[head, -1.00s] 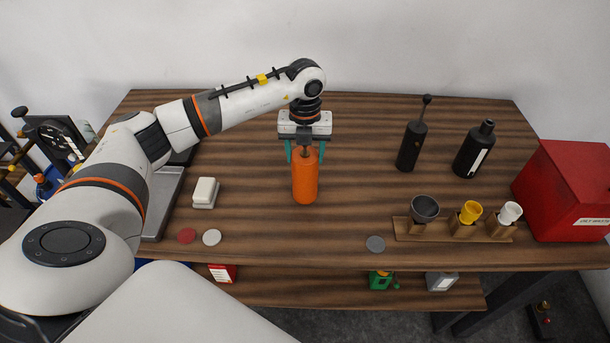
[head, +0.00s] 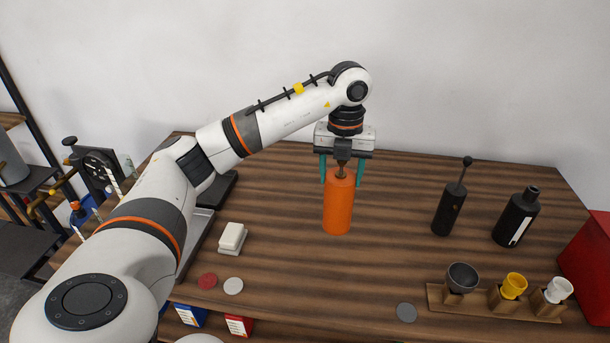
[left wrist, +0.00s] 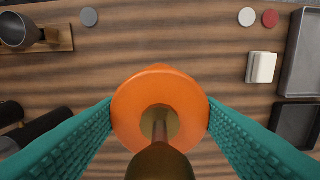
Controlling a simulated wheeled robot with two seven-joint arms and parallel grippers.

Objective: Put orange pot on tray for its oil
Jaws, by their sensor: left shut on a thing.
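The orange pot (head: 338,208) is a tall orange cylinder with a brownish metal spout on top. It stands upright between the teal fingers of my left gripper (head: 342,181), which is shut on its upper part. In the left wrist view the pot (left wrist: 160,86) is seen from above, with a finger on each side; its base is hidden there. It seems a little above the table. A grey tray (left wrist: 305,55) lies to the right in the left wrist view, beside a smaller dark tray (left wrist: 296,124). In the head view my left arm partly covers both trays. My right gripper is out of view.
A black oiler (head: 449,208) and a black bottle (head: 516,218) stand right of the pot. A wooden rack (head: 494,305) holds several cups in front of them. A white block (head: 232,237) and coloured discs lie left. The table around the pot is clear.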

